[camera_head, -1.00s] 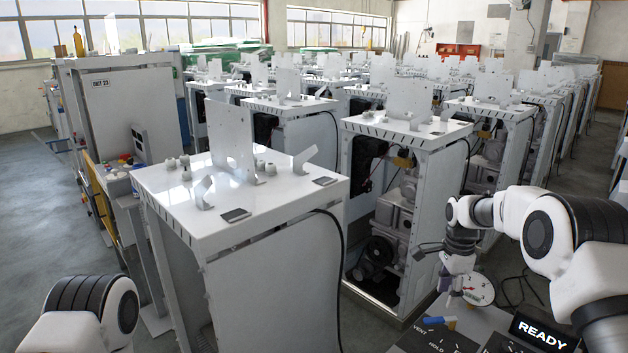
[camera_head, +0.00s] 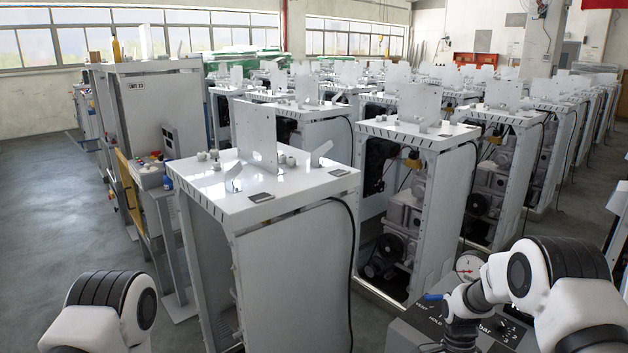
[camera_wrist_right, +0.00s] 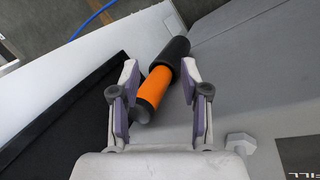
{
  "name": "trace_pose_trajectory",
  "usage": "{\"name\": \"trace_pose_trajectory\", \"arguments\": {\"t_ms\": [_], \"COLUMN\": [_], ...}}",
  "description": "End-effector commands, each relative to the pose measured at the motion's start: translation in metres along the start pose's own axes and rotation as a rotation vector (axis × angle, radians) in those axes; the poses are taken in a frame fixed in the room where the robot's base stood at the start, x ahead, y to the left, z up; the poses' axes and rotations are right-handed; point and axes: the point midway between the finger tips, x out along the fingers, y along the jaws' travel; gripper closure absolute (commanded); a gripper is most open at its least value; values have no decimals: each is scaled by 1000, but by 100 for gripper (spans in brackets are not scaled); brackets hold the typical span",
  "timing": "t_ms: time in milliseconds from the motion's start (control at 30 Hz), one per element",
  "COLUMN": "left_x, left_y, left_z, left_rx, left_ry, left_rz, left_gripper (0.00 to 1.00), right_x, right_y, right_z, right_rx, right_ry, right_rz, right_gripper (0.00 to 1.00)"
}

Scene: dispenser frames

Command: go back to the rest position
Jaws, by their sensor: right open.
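My right gripper (camera_wrist_right: 160,72) is open in the right wrist view, its two fingers apart. An orange and black cylinder (camera_wrist_right: 156,86) shows between and beyond the fingers; I cannot tell whether they touch it. In the head view my right arm (camera_head: 560,290) bends over the control panel (camera_head: 410,318) at the lower right, and its gripper is not clearly visible. A blue lever (camera_head: 433,297) and a round gauge (camera_head: 469,262) show beside the arm. My left arm (camera_head: 105,310) shows at the lower left, with its gripper out of view.
A white-topped frame (camera_head: 285,200) stands close in front, with small brackets on top. Rows of similar frames (camera_head: 425,130) fill the space behind it. A workstation cabinet (camera_head: 150,110) stands at the left. The grey floor (camera_head: 45,220) is clear at far left.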

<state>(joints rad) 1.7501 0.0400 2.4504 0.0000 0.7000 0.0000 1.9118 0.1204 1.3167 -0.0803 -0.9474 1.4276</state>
Motion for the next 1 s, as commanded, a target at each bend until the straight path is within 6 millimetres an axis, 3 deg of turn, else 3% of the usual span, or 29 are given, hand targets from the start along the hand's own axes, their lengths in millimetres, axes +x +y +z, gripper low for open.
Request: {"name": "trace_pose_trajectory", "arguments": {"t_ms": [33, 167, 267, 300, 400, 433, 533, 700, 1000], "left_x": [1, 3, 4, 5, 5, 5, 5, 5, 5], "left_y": [0, 0, 0, 0, 0, 0, 0, 0, 0], "left_z": [0, 0, 0, 0, 0, 0, 0, 0, 0], "left_rx": [0, 0, 0, 0, 0, 0, 0, 0, 0], "left_ry": [0, 0, 0, 0, 0, 0, 0, 0, 0], "left_rz": [0, 0, 0, 0, 0, 0, 0, 0, 0], "left_gripper": [50, 50, 50, 50, 50, 50, 50, 50, 50], "right_x": [30, 118, 176, 194, 212, 211, 201, 189, 190], "right_y": [17, 82, 150, 181, 247, 258, 269, 235, 235], "right_z": [8, 33, 53, 60, 74, 76, 77, 72, 72], "right_rx": [-36, -218, -430, -534, -827, -911, -1156, -1400, -1423], "right_ry": [-6, -29, -47, -51, -24, -3, 103, 283, 285], "right_rz": [38, 98, 102, 91, 16, -18, -136, -265, -261], "right_gripper": [54, 54, 54, 54, 54, 54, 54, 54, 54]}}
